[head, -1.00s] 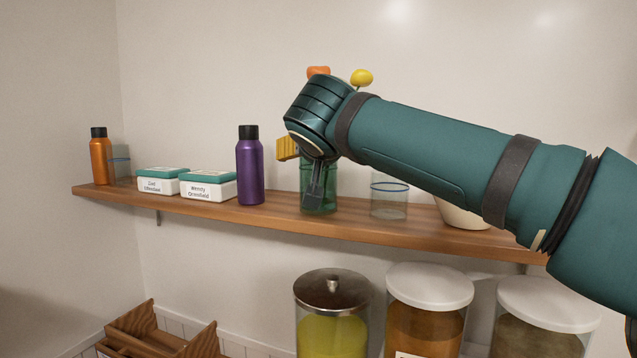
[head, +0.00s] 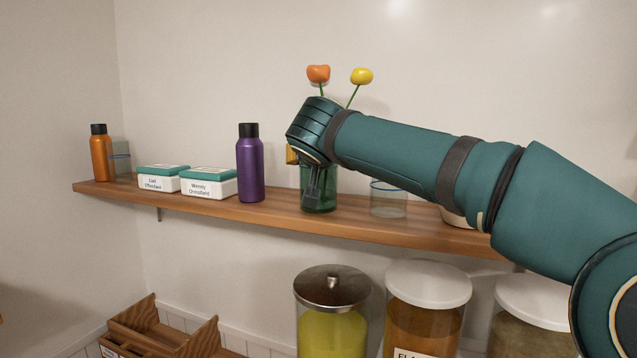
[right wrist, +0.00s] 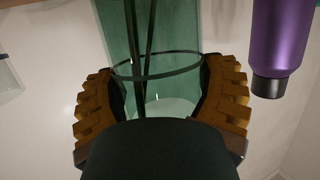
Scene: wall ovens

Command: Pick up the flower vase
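The flower vase (head: 320,199) is a green glass cylinder standing upright on the wooden shelf. An orange flower (head: 318,73) and a yellow flower (head: 361,76) rise from it above my right arm. My right gripper (right wrist: 162,85) has its yellow-brown ribbed fingers on both sides of the vase (right wrist: 165,62), and their dark inner pads appear to press on the glass. In the head view my right wrist covers the vase's upper part and most of the fingers. My left gripper is in neither view.
On the wooden shelf (head: 255,214), a purple bottle (head: 250,172) stands left of the vase, with two labelled boxes (head: 208,184) and an orange bottle (head: 101,158) further left. A clear glass (head: 388,203) stands close on the right. Lidded jars (head: 332,318) stand below.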

